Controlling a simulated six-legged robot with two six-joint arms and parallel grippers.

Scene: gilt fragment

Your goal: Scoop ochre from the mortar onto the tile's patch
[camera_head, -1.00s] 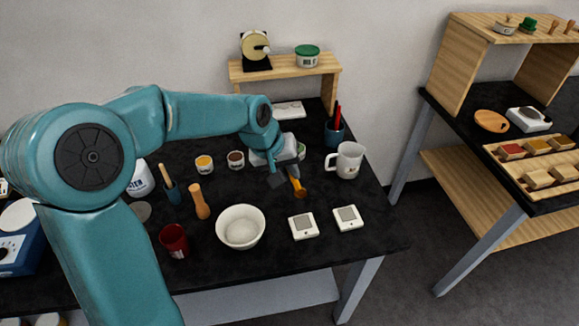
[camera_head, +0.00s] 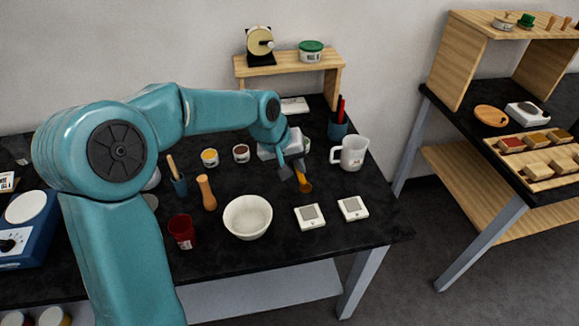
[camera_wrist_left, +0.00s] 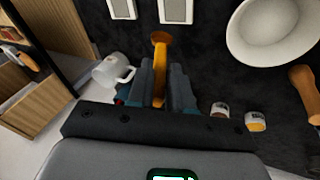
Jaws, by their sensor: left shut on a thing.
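My left gripper (camera_head: 292,174) is shut on an orange scoop (camera_head: 305,186), whose rounded end points toward the table's front. The scoop (camera_wrist_left: 160,40) also shows between the fingers in the left wrist view. The white mortar (camera_head: 248,217) stands at the front middle of the table, left of and in front of the scoop. I cannot make out ochre in it. Two white tiles, each with a grey patch, lie right of the mortar: a left tile (camera_head: 310,217) and a right tile (camera_head: 353,208). The scoop is behind the left tile, apart from it. My right gripper is out of view.
A white mug (camera_head: 351,153) is right of my gripper.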

